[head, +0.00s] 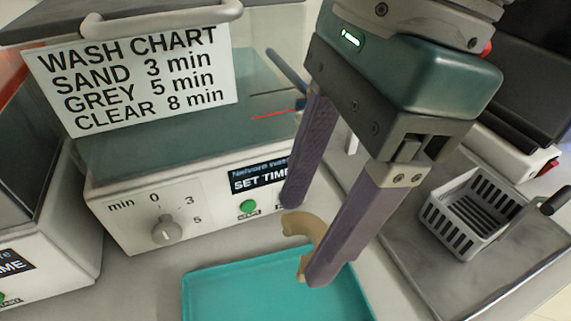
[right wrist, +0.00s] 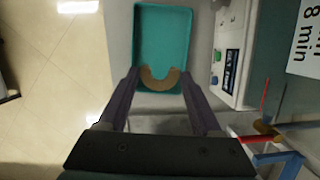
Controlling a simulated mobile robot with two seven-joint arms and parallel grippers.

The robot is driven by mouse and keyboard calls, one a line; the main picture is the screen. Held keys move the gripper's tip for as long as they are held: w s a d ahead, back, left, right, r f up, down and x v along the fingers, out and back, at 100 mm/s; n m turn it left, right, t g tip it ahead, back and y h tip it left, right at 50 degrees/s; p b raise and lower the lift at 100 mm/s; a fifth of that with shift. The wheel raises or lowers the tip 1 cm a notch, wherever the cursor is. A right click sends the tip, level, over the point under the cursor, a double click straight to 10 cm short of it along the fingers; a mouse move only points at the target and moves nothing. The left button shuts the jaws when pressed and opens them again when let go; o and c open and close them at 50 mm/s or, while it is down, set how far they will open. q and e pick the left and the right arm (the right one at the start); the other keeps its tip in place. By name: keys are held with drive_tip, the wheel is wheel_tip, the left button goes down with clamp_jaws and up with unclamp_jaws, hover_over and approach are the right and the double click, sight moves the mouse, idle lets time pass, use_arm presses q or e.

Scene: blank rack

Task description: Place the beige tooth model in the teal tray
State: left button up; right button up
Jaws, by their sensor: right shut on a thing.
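The beige tooth model (head: 303,226) is a curved arch. My right gripper (head: 304,243) is shut on it, with one purple-grey finger on each side. In the right wrist view, the tooth model (right wrist: 160,82) lies between the fingertips and overlaps one end of the teal tray (right wrist: 163,35). In the head view, the teal tray (head: 245,290) lies on the counter just below the gripper, with its right part behind a finger. The tray's visible floor is empty. The exact gap between model and tray is hard to tell. My left gripper is not in view.
A wash unit (head: 130,215) with a dial, green button and wash chart (head: 135,80) stands behind the tray. A white slotted basket (head: 470,215) stands on a grey surface at right. A blue frame (right wrist: 280,160) shows at the right wrist view's lower right.

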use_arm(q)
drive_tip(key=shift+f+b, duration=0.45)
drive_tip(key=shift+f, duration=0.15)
use_arm(e)
wheel_tip(320, 180, down, 8)
drive_tip(key=shift+f, duration=0.25)
use_arm(q)
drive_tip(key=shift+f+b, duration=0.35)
drive_tip(key=shift+b, duration=0.05)
use_arm(e)
drive_tip(key=shift+f, duration=2.15)
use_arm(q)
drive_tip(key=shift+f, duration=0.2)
use_arm(e)
drive_tip(key=shift+f, duration=0.15)
drive_tip(key=o, duration=1.1)
drive_tip(key=shift+c, duration=0.2)
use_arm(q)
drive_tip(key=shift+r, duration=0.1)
